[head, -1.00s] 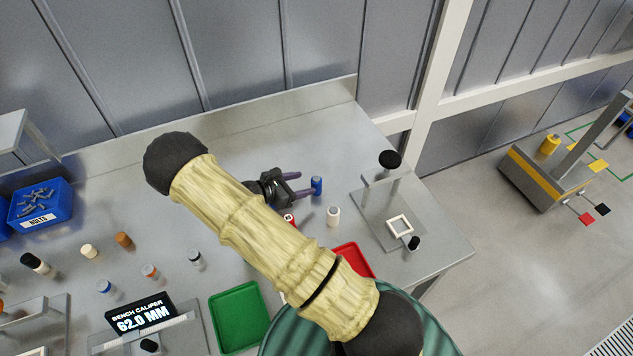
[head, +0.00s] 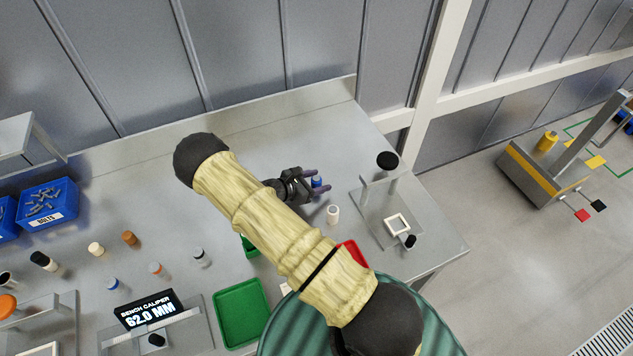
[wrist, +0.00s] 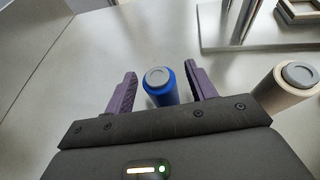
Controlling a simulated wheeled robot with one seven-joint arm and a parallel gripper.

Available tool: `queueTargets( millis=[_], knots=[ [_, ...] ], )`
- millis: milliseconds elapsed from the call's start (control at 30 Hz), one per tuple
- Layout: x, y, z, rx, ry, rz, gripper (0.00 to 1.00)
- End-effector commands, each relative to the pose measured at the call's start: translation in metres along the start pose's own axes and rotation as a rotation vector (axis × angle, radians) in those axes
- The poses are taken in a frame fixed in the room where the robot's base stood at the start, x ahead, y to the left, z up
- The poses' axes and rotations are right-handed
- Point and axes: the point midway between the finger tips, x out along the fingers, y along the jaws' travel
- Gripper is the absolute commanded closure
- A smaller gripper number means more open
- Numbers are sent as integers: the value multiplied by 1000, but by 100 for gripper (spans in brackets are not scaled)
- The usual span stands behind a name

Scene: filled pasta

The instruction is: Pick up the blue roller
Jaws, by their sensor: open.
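The blue roller (head: 316,182) stands upright on the grey bench, with a light grey cap on top. In the wrist view the blue roller (wrist: 160,87) is between the two purple fingers of my gripper (wrist: 161,88). The fingers are open, one on each side. A gap shows on the left side; the right finger is closer to the roller. In the head view my gripper (head: 318,188) reaches around the roller, and one finger partly hides it.
A white roller (head: 332,215) stands close to the right of my gripper; it also shows in the wrist view (wrist: 283,88). A metal fixture (head: 384,215) is further right. A red tray (head: 352,255) and a green tray (head: 241,313) are nearer. The bench behind is clear.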

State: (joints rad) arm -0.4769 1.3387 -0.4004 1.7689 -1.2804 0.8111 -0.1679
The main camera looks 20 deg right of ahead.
Motion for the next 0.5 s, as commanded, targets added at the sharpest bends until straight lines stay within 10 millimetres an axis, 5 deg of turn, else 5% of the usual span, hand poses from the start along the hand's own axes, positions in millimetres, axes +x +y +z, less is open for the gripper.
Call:
queueTargets(
  millis=[433,500],
  knots=[
    [0,0,-1,0,0,0,44],
    [0,0,0,0,0,0,54]
  ],
)
